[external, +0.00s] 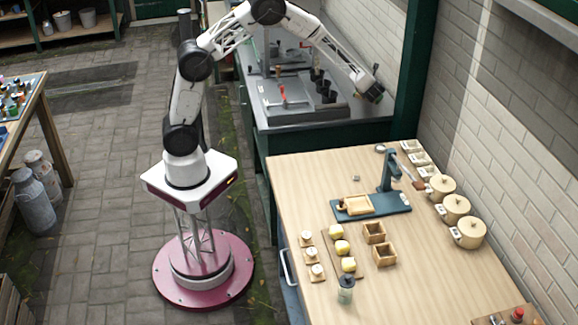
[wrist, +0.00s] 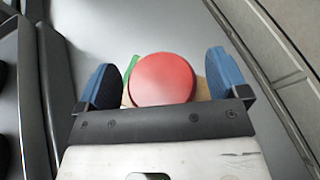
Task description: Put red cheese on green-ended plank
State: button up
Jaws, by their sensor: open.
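A round red cheese (wrist: 164,79) shows in the wrist view, between the two blue fingers of my gripper (wrist: 162,85). The fingers are open, with a gap on each side of the cheese. A tan board with a green end (wrist: 131,66) shows partly behind the cheese, most of it hidden. The cheese overlaps the board in the picture; I cannot tell for sure that it rests on it. In the external view my gripper (external: 374,91) is at the right end of the grey metal counter, and I cannot make out the cheese or plank there.
The grey counter (external: 350,128) holds a tray with a red-handled lever (external: 283,92) and dark cups (external: 324,86). A wooden table (external: 310,175) in front carries a blue press (external: 385,203), yellow cheeses (external: 342,247), small wooden boxes (external: 384,254) and lidded pots (external: 456,208). A green post (external: 412,75) stands close right.

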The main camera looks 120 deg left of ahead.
jog(key=v, duration=1.2)
jog(key=shift+r, duration=0.2)
dwell(0.7)
jog(key=s+d+r+n+t+h, duration=0.15)
jog(key=d+r, duration=0.25)
jog(key=d, duration=0.8)
jog(key=s+d+r+n+t+h, duration=0.1)
jog(key=d+r+n+h, duration=0.3)
jog(key=d, duration=0.8)
jog(key=s+d+r+n+t+y, duration=0.15)
jog(key=d+r, duration=0.35)
jog(key=d, duration=0.7)
jog(key=s+d+n+t+h, duration=0.1)
jog(key=s+d+h, duration=0.1)
jog(key=s+d, duration=0.5)
jog(key=s+d+n+t+h, duration=0.2)
jog(key=s+d, duration=0.5)
jog(key=d, duration=0.6)
jog(key=s+d+r+n+t+h, duration=0.1)
jog(key=s+d+n+h, duration=0.1)
jog(key=s+d+h, duration=0.2)
jog(key=s+d, duration=0.3)
jog(key=d, duration=0.4)
jog(key=shift+s+t, duration=0.3)
jog(key=shift+t, duration=0.1)
